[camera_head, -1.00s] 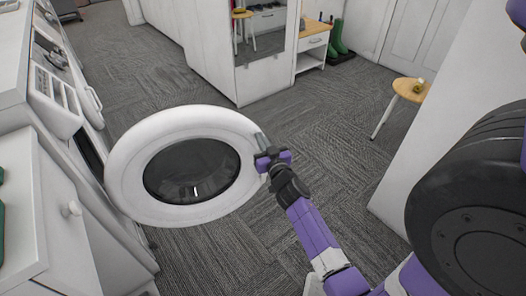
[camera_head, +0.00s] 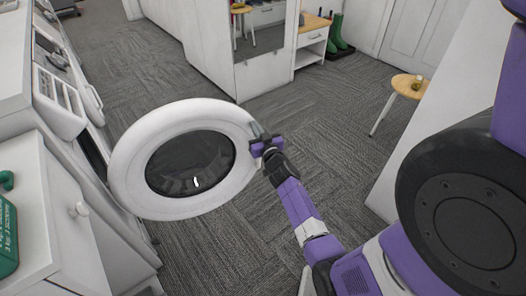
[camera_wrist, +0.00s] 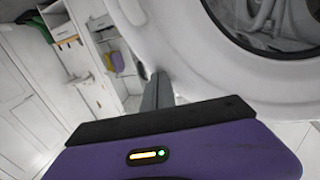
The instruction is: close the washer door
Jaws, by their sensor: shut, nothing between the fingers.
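The white round washer door (camera_head: 130,178) stands swung open, out from the front of the washer (camera_head: 62,95) at the left of the head view. Its dark glass (camera_head: 190,163) faces my camera. My gripper (camera_head: 258,130) is at the right rim of the door, its fingers shut and holding nothing. The fingers appear against or very near the rim; I cannot tell whether they touch. In the wrist view the grey fingers (camera_wrist: 157,92) lie beside the white door (camera_wrist: 195,60), with its glass (camera_wrist: 270,20) at the upper right. The door latch is not clear.
A white cabinet with a knob (camera_head: 85,225) and a green container (camera_head: 8,235) are at the lower left. A white cabinet with a mirror (camera_head: 215,50) stands behind. A wooden stool (camera_head: 408,86) is at the right. Grey carpet (camera_head: 300,115) lies clear between them.

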